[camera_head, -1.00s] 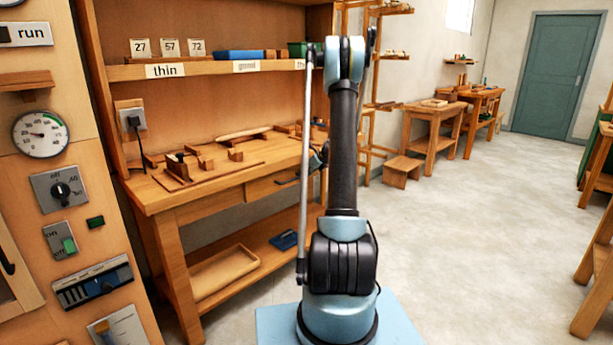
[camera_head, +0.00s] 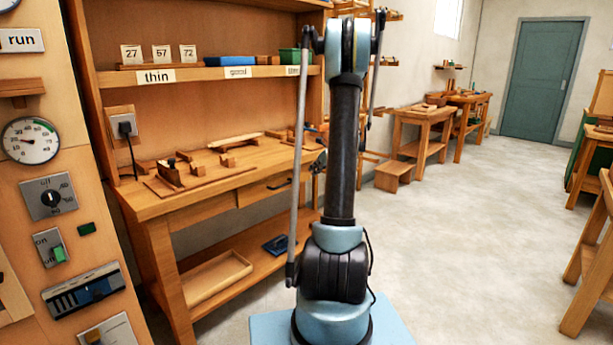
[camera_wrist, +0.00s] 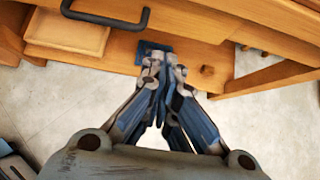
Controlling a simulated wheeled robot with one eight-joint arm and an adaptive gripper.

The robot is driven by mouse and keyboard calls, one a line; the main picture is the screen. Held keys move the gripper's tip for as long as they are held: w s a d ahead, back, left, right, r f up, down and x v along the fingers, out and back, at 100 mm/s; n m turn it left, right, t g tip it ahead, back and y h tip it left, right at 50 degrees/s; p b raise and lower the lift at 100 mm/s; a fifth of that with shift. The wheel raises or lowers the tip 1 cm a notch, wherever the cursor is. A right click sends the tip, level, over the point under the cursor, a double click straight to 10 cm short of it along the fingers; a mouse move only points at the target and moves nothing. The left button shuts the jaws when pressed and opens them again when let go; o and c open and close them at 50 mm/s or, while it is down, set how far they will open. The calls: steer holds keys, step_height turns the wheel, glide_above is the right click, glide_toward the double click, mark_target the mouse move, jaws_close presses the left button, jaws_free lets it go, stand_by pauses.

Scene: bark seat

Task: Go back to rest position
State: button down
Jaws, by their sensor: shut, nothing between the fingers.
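My gripper (camera_wrist: 163,75) shows in the wrist view with its fingertips together and nothing between them. It points down past the front of the workbench (camera_head: 215,196), over the lower shelf. In the head view my arm stands upright in the middle and hides part of the bench's right end. The gripper is mostly hidden behind the arm there.
The bench's drawer handle (camera_wrist: 100,12) is close to my gripper in the wrist view. A control panel (camera_head: 52,190) stands at left. The floor (camera_head: 455,220) at right is clear.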

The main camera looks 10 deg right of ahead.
steer(key=s+a+r+n+g+h, duration=0.15)
steer(key=s+a+n, duration=0.3)
steer(key=s, duration=0.45)
steer(key=s+a+r+n+g, duration=0.1)
steer(key=s+a+r+n, duration=0.25)
steer(key=s+n, duration=0.4)
steer(key=s+a+r+n+g, duration=0.1)
steer(key=s+a+r+n, duration=0.3)
steer(key=s, duration=0.6)
steer(key=s+f+n+h, duration=0.1)
steer(key=s+f+n, duration=0.2)
steer(key=s, duration=0.5)
steer(key=s+a+f+n+g+h, duration=0.1)
steer(key=s+f+n, duration=0.3)
steer(key=s, duration=0.5)
steer(key=s+f+n+h, duration=0.1)
steer(key=s+f+n, duration=0.2)
steer(key=s+n, duration=0.3)
steer(key=s, duration=0.2)
steer(key=shift+s+a+f+g, duration=0.15)
steer(key=shift+s+a+g, duration=0.15)
steer(key=shift+s+g, duration=0.1)
steer(key=shift+a+h, duration=0.1)
steer(key=shift+h, duration=0.15)
